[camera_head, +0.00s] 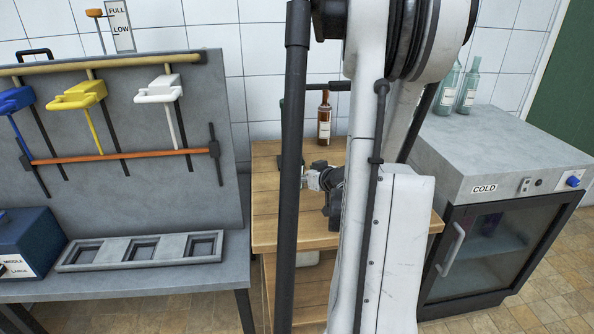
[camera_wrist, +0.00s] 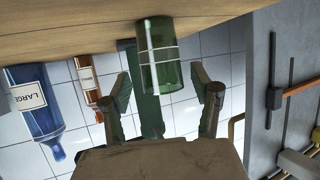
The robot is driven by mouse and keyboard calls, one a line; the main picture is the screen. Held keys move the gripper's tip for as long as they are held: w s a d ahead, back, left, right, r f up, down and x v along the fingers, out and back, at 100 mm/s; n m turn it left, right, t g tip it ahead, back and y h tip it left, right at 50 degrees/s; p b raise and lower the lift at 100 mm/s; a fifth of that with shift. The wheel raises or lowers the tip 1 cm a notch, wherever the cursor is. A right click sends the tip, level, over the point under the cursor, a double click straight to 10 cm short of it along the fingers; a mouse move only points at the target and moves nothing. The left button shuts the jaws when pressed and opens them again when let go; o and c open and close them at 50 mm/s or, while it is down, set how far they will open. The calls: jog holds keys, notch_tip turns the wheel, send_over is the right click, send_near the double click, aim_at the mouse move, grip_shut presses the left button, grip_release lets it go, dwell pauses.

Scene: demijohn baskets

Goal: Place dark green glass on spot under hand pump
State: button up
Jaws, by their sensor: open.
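In the wrist view, where the scene appears upside down, the dark green glass (camera_wrist: 161,60) stands on the wooden top (camera_wrist: 75,38). My gripper (camera_wrist: 160,78) is open, with one finger on each side of the glass and visible gaps between. A dark green upright (camera_wrist: 150,118) shows behind the glass; I cannot tell whether it belongs to the hand pump. The spot is not discernible. In the head view my arm hides the glass and most of the gripper.
A brown bottle (camera_head: 324,118) stands on the wooden table (camera_head: 268,200). A blue bottle labelled LARGE (camera_wrist: 36,115) shows in the wrist view. A grey rack (camera_head: 120,150) is left; a cold cabinet (camera_head: 500,170) with pale bottles (camera_head: 469,85) is right.

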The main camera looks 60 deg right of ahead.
jog(key=p+v, duration=0.1)
jog(key=v, duration=0.6)
jog(key=shift+r, duration=0.1)
dwell(0.4)
jog(key=w+a+r+n+y+p, duration=0.1)
jog(key=w+a+r+y+p, duration=0.15)
jog(key=w+a, duration=0.35)
jog(key=w+a+r+n+y+p, duration=0.1)
jog(key=w+a+r, duration=0.25)
jog(key=a, duration=0.45)
jog(key=w+a+r+n+g+y+p, duration=0.15)
jog(key=a+r, duration=0.25)
jog(key=a, duration=0.7)
jog(key=w+a+r+n+g+y+p, duration=0.1)
jog(key=w+a+r+n+p, duration=0.2)
jog(key=a, duration=0.8)
jog(key=s+a+r+m+g+p, duration=0.1)
jog(key=s+a+r+g, duration=0.1)
jog(key=s+a, duration=0.9)
jog(key=shift+s+a+r+g, duration=0.35)
jog(key=shift+s+r, duration=0.35)
jog(key=shift+s, duration=0.5)
